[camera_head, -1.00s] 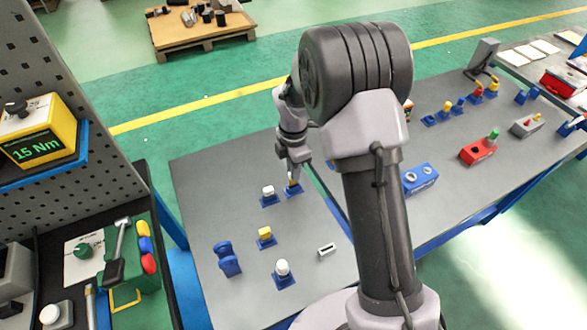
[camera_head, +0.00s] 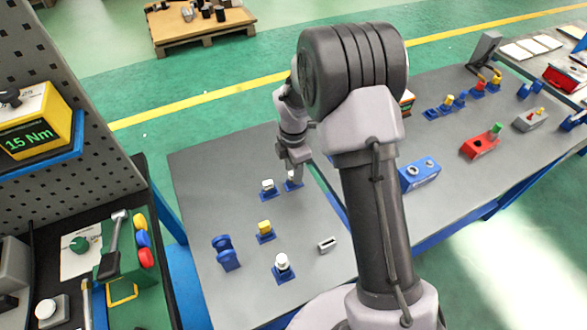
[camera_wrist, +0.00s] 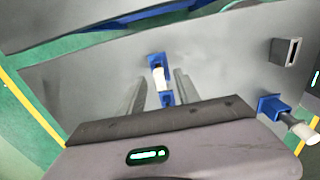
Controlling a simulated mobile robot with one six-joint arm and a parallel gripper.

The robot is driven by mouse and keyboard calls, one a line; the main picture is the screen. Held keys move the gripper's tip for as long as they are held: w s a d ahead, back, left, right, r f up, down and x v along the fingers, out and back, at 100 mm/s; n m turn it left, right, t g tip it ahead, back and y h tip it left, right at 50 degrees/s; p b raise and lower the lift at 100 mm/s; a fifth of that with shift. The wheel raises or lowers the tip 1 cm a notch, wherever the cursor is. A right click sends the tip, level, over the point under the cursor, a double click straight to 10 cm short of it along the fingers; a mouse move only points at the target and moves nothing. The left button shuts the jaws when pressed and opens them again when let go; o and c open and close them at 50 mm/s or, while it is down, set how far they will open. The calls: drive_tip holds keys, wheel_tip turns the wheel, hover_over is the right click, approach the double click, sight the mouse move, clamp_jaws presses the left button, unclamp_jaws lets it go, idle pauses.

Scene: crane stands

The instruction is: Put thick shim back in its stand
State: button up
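My gripper (camera_wrist: 163,82) is open, its two fingers standing apart on either side of a small white piece with a yellowish band (camera_wrist: 159,78). That piece stands in a blue stand (camera_wrist: 156,59) just past the fingertips; I cannot tell for certain that it is the thick shim. A gap shows between the piece and each finger. In the head view my gripper (camera_head: 293,172) is right over this blue stand, and the fingers partly hide the piece. A second small blue part (camera_wrist: 167,98) shows between the fingers, nearer the palm.
A yellow-topped piece (camera_head: 265,227), another white-topped piece (camera_head: 282,262), a slotted pale block (camera_head: 327,244) and blue holders (camera_head: 226,252) stand nearer. The grey tabletop (camera_head: 215,185) is clear on the left.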

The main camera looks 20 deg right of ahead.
idle(0.3)
wheel_tip(320, 180, up, 5)
drive_tip(key=p, duration=0.4)
drive_tip(key=shift+r+p, duration=0.1)
drive_tip(key=shift+p, duration=0.2)
wheel_tip(320, 180, up, 17)
drive_tip(key=p, duration=0.5)
drive_tip(key=s+a+r+m+t+b, duration=0.1)
drive_tip(key=s+r+m+t+b, duration=0.1)
drive_tip(key=s+r+m+b, duration=0.35)
drive_tip(key=s+a+m+t+y+b, duration=0.1)
drive_tip(key=s+m+t, duration=0.1)
drive_tip(key=s+m, duration=0.7)
drive_tip(key=s+a+m+t+y+b, duration=0.1)
drive_tip(key=s+a+m+b, duration=0.1)
drive_tip(key=s+m, duration=0.8)
drive_tip(key=shift+s+f+t, duration=0.15)
drive_tip(key=shift+s+t, duration=0.25)
drive_tip(key=shift+s, duration=0.5)
